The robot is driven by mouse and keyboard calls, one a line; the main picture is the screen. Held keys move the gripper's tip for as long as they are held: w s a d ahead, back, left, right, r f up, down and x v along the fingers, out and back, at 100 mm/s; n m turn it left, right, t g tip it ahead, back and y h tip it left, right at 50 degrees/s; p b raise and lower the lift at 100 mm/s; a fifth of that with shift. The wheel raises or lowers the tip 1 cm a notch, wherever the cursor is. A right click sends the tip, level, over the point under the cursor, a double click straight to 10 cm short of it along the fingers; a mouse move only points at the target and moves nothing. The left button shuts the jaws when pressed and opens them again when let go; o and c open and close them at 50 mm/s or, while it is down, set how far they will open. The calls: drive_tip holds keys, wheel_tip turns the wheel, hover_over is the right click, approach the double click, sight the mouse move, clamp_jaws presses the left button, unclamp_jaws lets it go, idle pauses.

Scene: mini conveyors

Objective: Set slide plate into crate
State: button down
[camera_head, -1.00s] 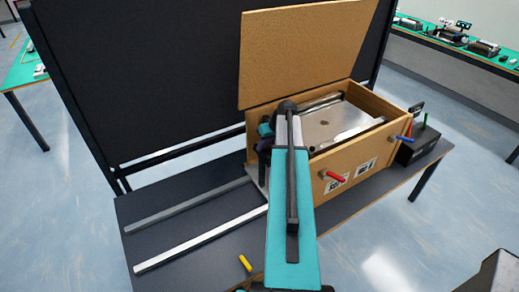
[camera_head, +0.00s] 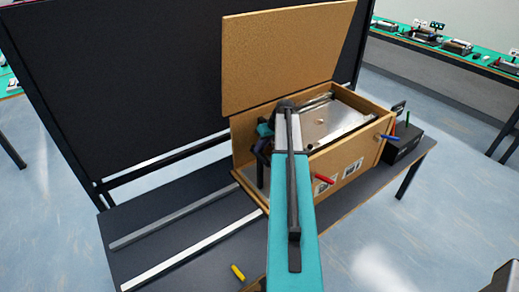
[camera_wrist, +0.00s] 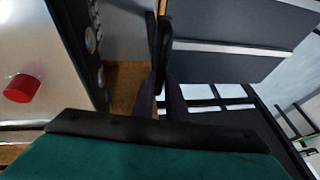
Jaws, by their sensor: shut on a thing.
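The wooden crate (camera_head: 352,168) stands open on a dark table, its lid (camera_head: 285,60) raised at the back. A silvery metal unit (camera_head: 322,118) lies inside it. My gripper (camera_wrist: 158,55) is at the crate's left end, its dark fingers close together. A grey slide plate (camera_head: 260,175) shows partly below the gripper at that end. A grey panel also shows beside the fingers in the wrist view (camera_wrist: 125,28). The exact grip contact is hidden. I cannot tell whether the plate touches the crate.
Two long rails (camera_head: 190,250) lie on the table (camera_head: 160,207) left of the crate. A yellow piece (camera_head: 238,272) lies near the front. A dark panel rises behind.

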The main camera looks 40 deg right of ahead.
drive_tip(key=shift+s+d, duration=0.1)
drive_tip(key=shift+d, duration=0.15)
drive_tip(key=c, duration=1.8)
unclamp_jaws()
drive_tip(key=shift+a+r, duration=0.1)
drive_tip(key=shift+a, duration=0.05)
drive_tip(key=shift+o, duration=0.2)
drive_tip(key=b+v, duration=0.4)
drive_tip(key=v, duration=0.9)
drive_tip(key=shift+r, duration=0.3)
drive_tip(key=shift+s, duration=0.15)
